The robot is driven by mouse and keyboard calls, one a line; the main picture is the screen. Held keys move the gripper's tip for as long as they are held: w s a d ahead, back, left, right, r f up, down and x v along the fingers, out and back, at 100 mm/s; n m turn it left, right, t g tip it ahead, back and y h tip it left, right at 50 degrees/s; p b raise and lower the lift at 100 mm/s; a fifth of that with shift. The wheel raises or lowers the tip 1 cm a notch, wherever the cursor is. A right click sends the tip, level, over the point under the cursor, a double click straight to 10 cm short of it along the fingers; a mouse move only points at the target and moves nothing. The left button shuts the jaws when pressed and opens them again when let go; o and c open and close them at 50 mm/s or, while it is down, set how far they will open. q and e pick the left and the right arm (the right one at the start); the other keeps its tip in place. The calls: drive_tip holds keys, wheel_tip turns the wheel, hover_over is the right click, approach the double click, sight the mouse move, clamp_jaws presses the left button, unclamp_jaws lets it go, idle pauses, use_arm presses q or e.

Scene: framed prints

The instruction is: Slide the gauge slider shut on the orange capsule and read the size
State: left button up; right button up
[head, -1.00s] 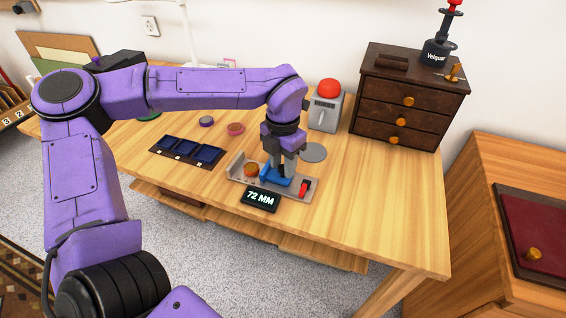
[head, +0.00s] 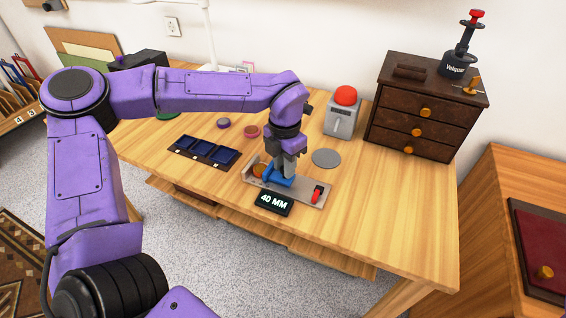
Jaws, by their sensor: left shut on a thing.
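The grey gauge (head: 305,192) lies on the wooden table, with a blue slider (head: 279,180) on its bed and a red lever (head: 317,193) at its right end. The orange capsule (head: 260,170) sits at the gauge's left end, partly hidden by the slider. The slider is right beside the capsule; I cannot tell for certain whether they touch. The black display (head: 273,203) in front reads 40 MM. My left gripper (head: 284,172) points down and is shut on the blue slider. My right gripper is not in view.
A dark tray with blue compartments (head: 206,151) lies left of the gauge. A grey box with a red button (head: 345,96) and a brown drawer chest (head: 424,112) stand behind. The table's right part is clear.

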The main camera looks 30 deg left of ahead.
use_arm(q)
drive_tip(key=o, duration=0.5)
drive_tip(key=shift+w, duration=0.1)
drive_tip(key=shift+o, duration=0.2)
drive_tip(key=shift+a, duration=0.1)
wheel_tip(320, 180, up, 10)
drive_tip(key=shift+r+p, duration=0.25)
drive_tip(key=shift+p, duration=0.15)
